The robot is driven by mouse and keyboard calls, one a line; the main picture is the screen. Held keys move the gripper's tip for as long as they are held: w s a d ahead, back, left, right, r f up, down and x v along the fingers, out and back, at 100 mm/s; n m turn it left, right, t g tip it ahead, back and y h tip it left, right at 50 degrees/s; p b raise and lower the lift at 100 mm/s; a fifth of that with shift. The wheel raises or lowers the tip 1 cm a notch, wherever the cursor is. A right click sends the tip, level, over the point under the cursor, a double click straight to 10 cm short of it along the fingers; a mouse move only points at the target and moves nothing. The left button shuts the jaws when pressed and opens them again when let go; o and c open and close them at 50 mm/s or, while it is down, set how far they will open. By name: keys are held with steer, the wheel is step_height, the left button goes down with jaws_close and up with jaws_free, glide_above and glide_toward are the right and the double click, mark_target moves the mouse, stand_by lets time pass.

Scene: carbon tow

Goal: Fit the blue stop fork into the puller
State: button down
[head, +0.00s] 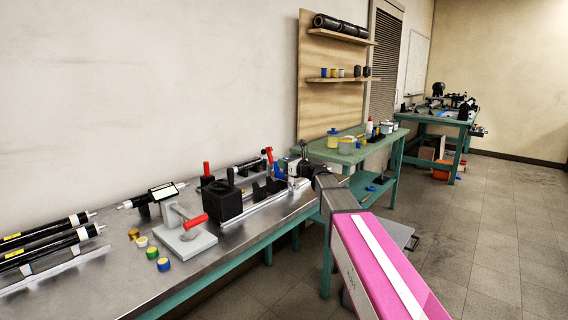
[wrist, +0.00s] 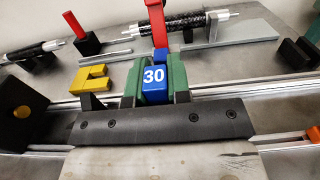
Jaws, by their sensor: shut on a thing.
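The blue stop fork (wrist: 153,84), marked 30, shows in the wrist view between two green finger pads of my gripper (wrist: 155,76). My gripper is shut on it. Only the fork's numbered face shows clearly; its prongs are hidden. Below it lies a dark bar with screws, and a rail (wrist: 235,91) runs behind. I cannot tell whether the fork touches the puller. In the head view my gripper (head: 296,172) is small, over the far right end of the bench rail, and the fork is hard to make out there.
A yellow fork (wrist: 92,78) sits left of the blue one. A red upright handle (wrist: 158,25) rises behind my gripper. Black rollers (head: 45,243) lie at the left.

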steer(key=shift+f, duration=1)
steer(key=c, duration=1)
jaws_free()
steer(key=v, duration=1)
steer(key=shift+s+d, duration=0.3)
steer(key=shift+f, duration=0.1)
